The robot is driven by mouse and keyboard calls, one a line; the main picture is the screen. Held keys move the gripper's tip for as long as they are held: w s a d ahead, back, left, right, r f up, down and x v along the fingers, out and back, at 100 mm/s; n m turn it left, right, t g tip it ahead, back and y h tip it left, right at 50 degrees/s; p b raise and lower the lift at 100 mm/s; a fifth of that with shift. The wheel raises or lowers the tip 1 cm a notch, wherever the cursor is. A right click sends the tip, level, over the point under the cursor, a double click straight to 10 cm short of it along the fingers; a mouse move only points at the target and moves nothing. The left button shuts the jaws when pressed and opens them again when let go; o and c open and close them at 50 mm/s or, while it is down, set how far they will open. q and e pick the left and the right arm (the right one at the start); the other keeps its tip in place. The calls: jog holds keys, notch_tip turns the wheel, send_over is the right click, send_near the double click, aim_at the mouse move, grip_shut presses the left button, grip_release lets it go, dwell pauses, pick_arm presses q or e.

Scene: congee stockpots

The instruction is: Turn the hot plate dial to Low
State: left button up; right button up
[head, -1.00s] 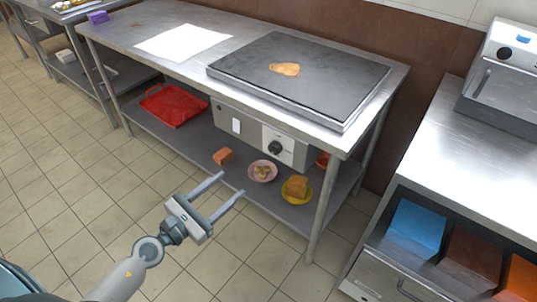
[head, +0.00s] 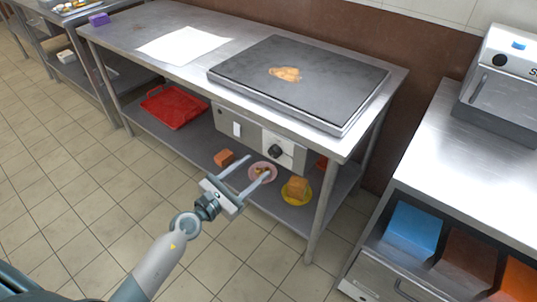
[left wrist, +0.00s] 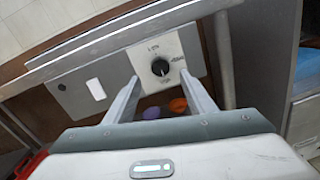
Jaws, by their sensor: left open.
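The hot plate (head: 300,80) is a dark flat slab on the steel table, with a tan food piece on it. Its black dial (head: 275,151) sits on a pale plate on the grey panel under the table edge. In the left wrist view the dial (left wrist: 160,67) shows between my fingers, with small lettering around it; its setting is too small to read surely. My left gripper (head: 258,165) is open and empty, in front of and slightly below the dial, not touching it. It also shows in the left wrist view (left wrist: 165,95). My right gripper is not in view.
A white switch (head: 237,129) is left of the dial. On the lower shelf are a red tray (head: 173,106), a brown block (head: 224,158), a pink plate (head: 252,179) and a yellow plate (head: 288,197). A counter (head: 465,150) stands at right.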

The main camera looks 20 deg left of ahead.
aim_at(272, 154)
pick_arm(q)
jog(key=x, duration=0.7)
jog(key=shift+w, duration=0.25)
jog(key=shift+c, duration=0.6)
jog(key=c, duration=0.9)
